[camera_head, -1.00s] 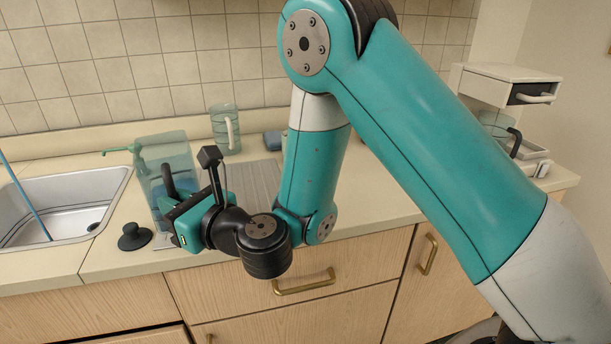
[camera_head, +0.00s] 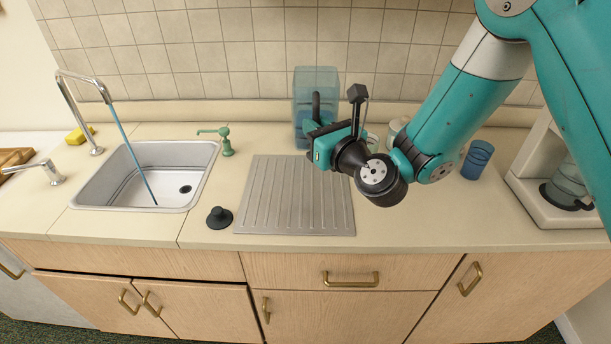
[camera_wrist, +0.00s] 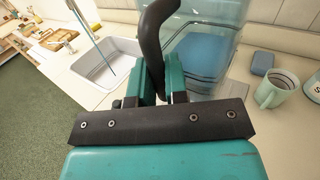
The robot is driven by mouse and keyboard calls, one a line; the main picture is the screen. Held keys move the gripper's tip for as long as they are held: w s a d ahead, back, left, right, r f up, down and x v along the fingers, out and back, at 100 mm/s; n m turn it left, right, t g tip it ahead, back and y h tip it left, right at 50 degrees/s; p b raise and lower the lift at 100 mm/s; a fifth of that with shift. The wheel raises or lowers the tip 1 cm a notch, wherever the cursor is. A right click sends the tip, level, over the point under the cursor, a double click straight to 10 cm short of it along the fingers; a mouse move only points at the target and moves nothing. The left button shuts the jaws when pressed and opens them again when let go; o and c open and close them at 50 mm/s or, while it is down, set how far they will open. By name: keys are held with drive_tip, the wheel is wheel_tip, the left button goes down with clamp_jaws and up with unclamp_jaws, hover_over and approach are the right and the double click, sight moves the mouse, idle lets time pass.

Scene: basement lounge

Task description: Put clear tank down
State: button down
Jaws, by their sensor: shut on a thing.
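The clear tank (camera_head: 316,83) is a see-through bluish box with a black handle, upright at the back of the counter behind the drainboard. My gripper (camera_head: 318,133) is shut on the black handle at the tank's near side. In the wrist view, the handle (camera_wrist: 153,40) rises between my gripper's fingers (camera_wrist: 160,80), with the tank's clear wall (camera_wrist: 215,50) just beyond. Blue shows low in the tank. My gripper hides part of its lower side, and I cannot tell whether its base touches the counter.
The ribbed metal drainboard (camera_head: 295,200) is empty. A sink (camera_head: 150,175), green soap pump (camera_head: 226,141) and black stopper (camera_head: 219,217) are left. A blue tumbler (camera_head: 477,159) and coffee maker (camera_head: 560,190) are right. A mug (camera_wrist: 275,89) and blue block (camera_wrist: 262,64) are beside the tank.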

wheel_tip(320, 180, down, 20)
drive_tip(key=b, duration=1.9)
drive_tip(key=shift+w+d+r, duration=0.1)
drive_tip(key=shift+r, duration=0.05)
drive_tip(key=shift+f+b, duration=0.3)
drive_tip(key=c, duration=1.1)
unclamp_jaws()
drive_tip(key=shift+r, duration=0.15)
